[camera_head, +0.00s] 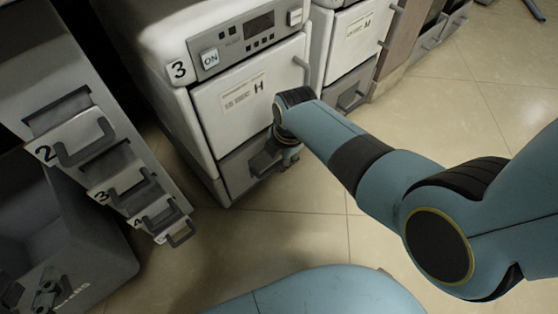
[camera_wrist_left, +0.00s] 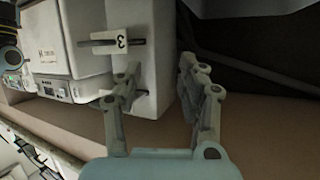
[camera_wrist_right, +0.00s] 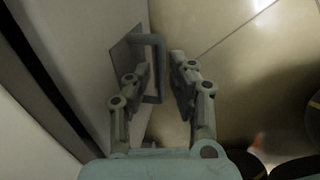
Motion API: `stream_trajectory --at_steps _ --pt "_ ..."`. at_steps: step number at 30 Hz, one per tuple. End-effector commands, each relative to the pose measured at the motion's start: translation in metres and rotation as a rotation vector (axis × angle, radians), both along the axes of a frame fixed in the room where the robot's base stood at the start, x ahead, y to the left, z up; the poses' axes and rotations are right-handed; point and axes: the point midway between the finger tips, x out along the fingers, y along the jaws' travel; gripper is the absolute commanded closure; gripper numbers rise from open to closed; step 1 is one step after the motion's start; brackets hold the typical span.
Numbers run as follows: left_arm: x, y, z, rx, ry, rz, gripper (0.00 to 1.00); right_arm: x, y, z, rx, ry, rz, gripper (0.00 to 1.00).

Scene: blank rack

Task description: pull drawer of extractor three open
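Extractor three (camera_head: 178,71) is the white machine left of centre in the head view, with a "3" label and an ON button. Its grey lower drawer (camera_head: 236,172) looks shut, flush in the front under the white upper door. My right gripper (camera_head: 266,160) is at this drawer and partly covers it. In the right wrist view the drawer's dark U-shaped handle (camera_wrist_right: 157,70) shows between the tips of my open right gripper (camera_wrist_right: 160,80); I cannot tell whether they touch. My left gripper (camera_head: 45,286) is at the lower left; its fingers are open and empty in the left wrist view (camera_wrist_left: 160,85).
A rack (camera_head: 150,190) with several numbered handled drawers stands left of the extractor. A dark grey bin (camera_head: 110,262) is below it. Another white machine (camera_head: 345,50) stands at the right. The tiled floor (camera_head: 300,232) before the extractor is clear.

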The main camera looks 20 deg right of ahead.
Motion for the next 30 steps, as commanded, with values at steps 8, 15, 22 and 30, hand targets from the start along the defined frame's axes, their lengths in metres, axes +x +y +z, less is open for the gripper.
stream_trajectory --at_steps 8,15,22,30 --pt "0.02 -0.004 0.029 -0.001 -0.174 -0.02 0.6 0.002 0.001 -0.012 0.0 0.0 0.0 0.79" --pt "0.023 -0.005 0.034 -0.001 -0.198 -0.023 0.6 0.003 0.001 -0.012 0.0 -0.001 0.0 0.79" --pt "0.023 -0.005 0.034 -0.002 -0.197 -0.023 0.6 0.002 0.001 -0.012 0.0 0.0 0.0 0.96" --pt "0.023 -0.005 0.034 -0.001 -0.196 -0.023 0.6 0.002 0.001 -0.012 0.0 0.0 0.0 1.0"
